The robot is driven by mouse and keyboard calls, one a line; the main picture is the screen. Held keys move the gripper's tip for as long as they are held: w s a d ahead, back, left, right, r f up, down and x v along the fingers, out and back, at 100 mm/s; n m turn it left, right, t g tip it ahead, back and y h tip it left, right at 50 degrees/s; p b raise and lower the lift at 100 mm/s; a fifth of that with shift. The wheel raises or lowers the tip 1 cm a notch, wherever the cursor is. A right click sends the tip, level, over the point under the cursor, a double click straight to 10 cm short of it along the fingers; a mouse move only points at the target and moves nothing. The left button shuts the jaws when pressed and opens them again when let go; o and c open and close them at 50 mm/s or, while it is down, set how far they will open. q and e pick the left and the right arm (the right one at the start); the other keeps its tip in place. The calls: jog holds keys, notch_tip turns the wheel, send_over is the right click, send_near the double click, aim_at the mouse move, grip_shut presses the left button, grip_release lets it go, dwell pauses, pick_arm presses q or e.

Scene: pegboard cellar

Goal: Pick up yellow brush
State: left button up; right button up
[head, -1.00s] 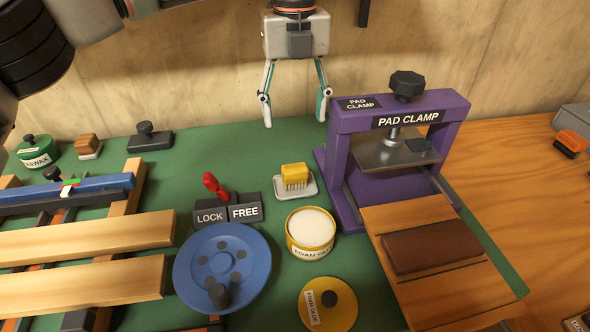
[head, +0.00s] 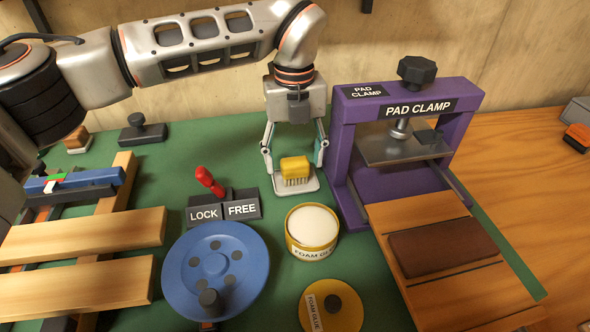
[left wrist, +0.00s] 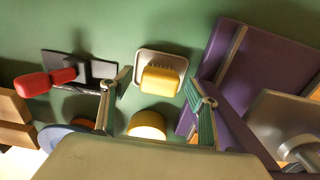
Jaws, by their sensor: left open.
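The yellow brush (head: 295,169) sits bristles down on a small pale tray (head: 310,184) on the green mat. My left gripper (head: 294,166) is open and points down, just behind and above the brush, its fingers spread to either side of it in the head view. In the left wrist view the brush (left wrist: 161,80) lies on its tray (left wrist: 144,60) between the two open fingers (left wrist: 158,95), with space on both sides. I cannot tell the exact height gap. My right gripper is not in view.
The purple pad clamp (head: 345,150) stands close to the right of my left gripper. A lock/free switch with a red lever (head: 208,181) is to the left. The foam glue tub (head: 312,230) and blue wheel (head: 180,275) are in front.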

aim_at(295, 160)
pick_arm(q)
jog(key=shift+f, duration=0.7)
jog(key=shift+r, duration=0.15)
jog(key=shift+c, duration=0.7)
jog(key=c, duration=1.1)
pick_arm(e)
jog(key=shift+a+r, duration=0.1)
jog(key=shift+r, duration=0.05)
pick_arm(q)
jog(key=shift+o, duration=0.2)
jog(key=shift+r, duration=0.55)
notch_tip(295, 160, up, 6)
jog(key=shift+r+p, duration=0.2)
jog(key=shift+p, duration=0.65)
jog(key=s+d+p, duration=0.1)
jog(key=s, duration=0.4)
jog(key=s+d, duration=0.1)
jog(key=s, duration=0.5)
jog(key=s+d+p, duration=0.1)
jog(key=s, duration=0.5)
jog(key=shift+d+f+p, duration=0.25)
jog(key=shift+p, duration=0.1)
jog(key=shift+s, duration=0.35)
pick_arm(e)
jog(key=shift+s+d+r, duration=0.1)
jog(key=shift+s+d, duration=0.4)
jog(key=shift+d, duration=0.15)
